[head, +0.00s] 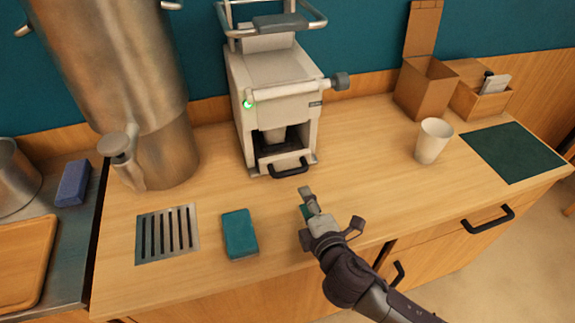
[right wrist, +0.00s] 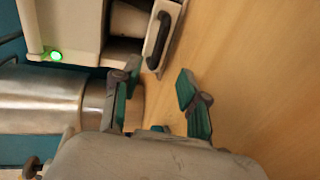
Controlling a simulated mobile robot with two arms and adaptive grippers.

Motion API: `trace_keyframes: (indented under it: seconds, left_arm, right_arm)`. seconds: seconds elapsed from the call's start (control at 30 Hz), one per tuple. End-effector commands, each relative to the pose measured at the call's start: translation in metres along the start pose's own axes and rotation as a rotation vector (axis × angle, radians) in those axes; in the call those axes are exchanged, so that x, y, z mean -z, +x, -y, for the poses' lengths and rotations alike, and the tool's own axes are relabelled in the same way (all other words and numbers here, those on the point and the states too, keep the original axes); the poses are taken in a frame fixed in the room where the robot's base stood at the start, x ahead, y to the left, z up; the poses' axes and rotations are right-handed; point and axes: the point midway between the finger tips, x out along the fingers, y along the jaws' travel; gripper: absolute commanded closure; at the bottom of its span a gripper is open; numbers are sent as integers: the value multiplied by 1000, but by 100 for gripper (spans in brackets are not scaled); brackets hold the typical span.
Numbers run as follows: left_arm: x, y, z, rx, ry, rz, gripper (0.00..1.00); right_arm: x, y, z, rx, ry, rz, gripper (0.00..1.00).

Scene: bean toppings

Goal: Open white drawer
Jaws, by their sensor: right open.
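The white drawer (head: 262,173) is at the foot of the white machine (head: 272,85), with a black bar handle (head: 289,168) on its front. It looks shut or nearly so. The drawer front (right wrist: 178,20) and its dark handle (right wrist: 158,40) also show at the top of the right wrist view. My right gripper (head: 312,205) is over the counter in front of the drawer. In the right wrist view its teal-padded fingers (right wrist: 158,82) are apart, with nothing between them, short of the handle. My left gripper is not in view.
A teal sponge (head: 240,233) and a metal grate (head: 167,234) lie left of my right gripper. A white cup (head: 433,140) stands to the right, before cardboard boxes (head: 427,88). A large steel urn (head: 165,150) stands left of the machine. The counter before the drawer is clear.

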Motion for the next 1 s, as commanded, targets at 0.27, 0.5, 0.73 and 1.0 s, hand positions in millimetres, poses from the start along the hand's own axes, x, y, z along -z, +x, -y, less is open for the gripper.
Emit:
trace_keyframes:
  seconds: [0.27, 0.5, 0.73, 1.0]
  left_arm:
    - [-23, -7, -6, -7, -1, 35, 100]
    - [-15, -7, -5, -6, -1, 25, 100]
    - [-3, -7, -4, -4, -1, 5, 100]
    - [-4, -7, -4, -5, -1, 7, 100]
  right_arm:
    - [0, 56, -2, -2, -3, 1, 57]
    - [0, 102, -1, 0, -1, 1, 57]
    - [0, 125, 0, 0, 0, 0, 57]
    - [0, 128, 0, 1, 0, -1, 57]
